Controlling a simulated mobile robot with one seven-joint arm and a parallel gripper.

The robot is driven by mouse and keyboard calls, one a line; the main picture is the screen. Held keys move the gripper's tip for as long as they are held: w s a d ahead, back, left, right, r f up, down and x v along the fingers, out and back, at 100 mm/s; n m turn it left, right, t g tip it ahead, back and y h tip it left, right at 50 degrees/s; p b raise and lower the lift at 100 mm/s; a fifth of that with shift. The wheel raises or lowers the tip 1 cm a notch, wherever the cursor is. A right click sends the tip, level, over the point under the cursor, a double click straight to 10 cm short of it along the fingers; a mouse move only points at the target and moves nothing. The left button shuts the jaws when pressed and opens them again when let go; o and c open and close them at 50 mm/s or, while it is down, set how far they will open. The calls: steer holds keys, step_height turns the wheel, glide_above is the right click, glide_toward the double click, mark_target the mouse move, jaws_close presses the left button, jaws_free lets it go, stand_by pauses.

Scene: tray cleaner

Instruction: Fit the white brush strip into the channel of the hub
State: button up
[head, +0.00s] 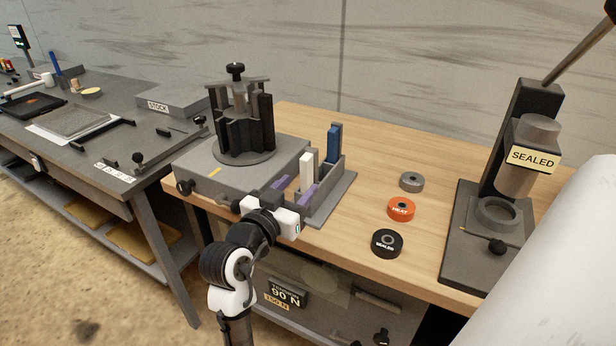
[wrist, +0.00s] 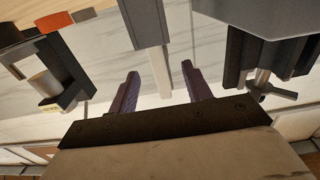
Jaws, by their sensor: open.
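The white brush strip (head: 306,172) stands upright in a grey rack beside the hub's base. In the wrist view the pale strip (wrist: 159,72) shows between my two purple fingers, with a gap on each side. My gripper (head: 294,192) is open at the rack, low by the white strip; its fingers also show in the wrist view (wrist: 160,87). Whether the strip is fully between the fingers in depth is hard to tell. The dark hub (head: 245,125) stands upright on a round plate, with vertical channels and a black knob on top. It shows partly at right in the wrist view (wrist: 237,58).
A blue strip (head: 333,143) stands behind the white one in the rack (head: 337,188). Grey, orange (head: 400,209) and black (head: 387,243) rings lie on the wooden bench to the right. A press (head: 500,210) marked SEALED stands farther right.

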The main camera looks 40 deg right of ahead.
mark_target(303, 182)
steer(key=p+x, duration=0.2)
steer(key=x, duration=0.3)
steer(key=shift+s+r, duration=0.1)
steer(key=shift+s, duration=0.05)
steer(key=shift+w+d, duration=0.2)
steer(key=shift+d, duration=0.2)
jaws_close()
